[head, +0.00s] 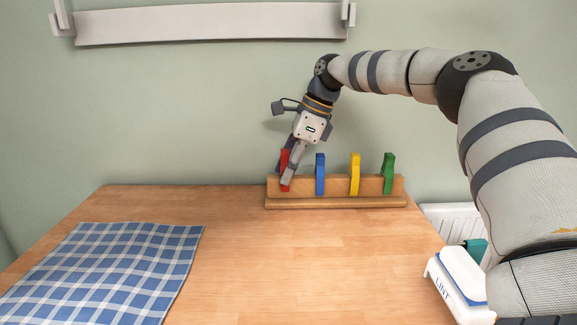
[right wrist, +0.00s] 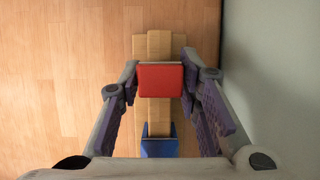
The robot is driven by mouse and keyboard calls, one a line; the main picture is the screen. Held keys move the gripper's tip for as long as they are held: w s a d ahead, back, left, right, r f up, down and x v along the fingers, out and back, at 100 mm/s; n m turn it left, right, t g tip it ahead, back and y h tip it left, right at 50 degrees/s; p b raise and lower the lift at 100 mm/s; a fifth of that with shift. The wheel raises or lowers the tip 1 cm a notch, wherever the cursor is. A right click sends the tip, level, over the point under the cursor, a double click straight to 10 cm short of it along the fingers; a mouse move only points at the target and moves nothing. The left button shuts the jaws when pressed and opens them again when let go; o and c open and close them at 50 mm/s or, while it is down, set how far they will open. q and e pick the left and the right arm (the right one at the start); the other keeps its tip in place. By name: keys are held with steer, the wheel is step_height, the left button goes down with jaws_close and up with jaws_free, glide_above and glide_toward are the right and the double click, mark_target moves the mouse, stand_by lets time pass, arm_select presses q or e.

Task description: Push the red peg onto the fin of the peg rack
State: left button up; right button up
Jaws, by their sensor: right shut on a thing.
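The wooden peg rack (head: 335,187) stands at the back of the table, against the wall. The red peg (head: 284,159) is at its left end, partly hidden behind a gripper finger. Its lower part overlaps the rack's board; how far down it sits on the fin I cannot tell. My right gripper (head: 288,174) points down and is shut on the red peg. In the right wrist view the red peg's top (right wrist: 161,79) lies between the two fingers, over the rack (right wrist: 158,47). My left gripper is not in view.
The blue peg (head: 320,175), yellow peg (head: 354,174) and green peg (head: 388,173) stand upright along the rack. A checked cloth (head: 110,270) lies front left. A white LINT-marked object (head: 461,275) is at the right edge. The table middle is clear.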

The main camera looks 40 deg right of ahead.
mark_target(284, 150)
steer(key=shift+f, duration=0.4)
steer(key=o, duration=0.9)
steer(key=shift+r, duration=3.5)
steer(key=shift+a, duration=0.1)
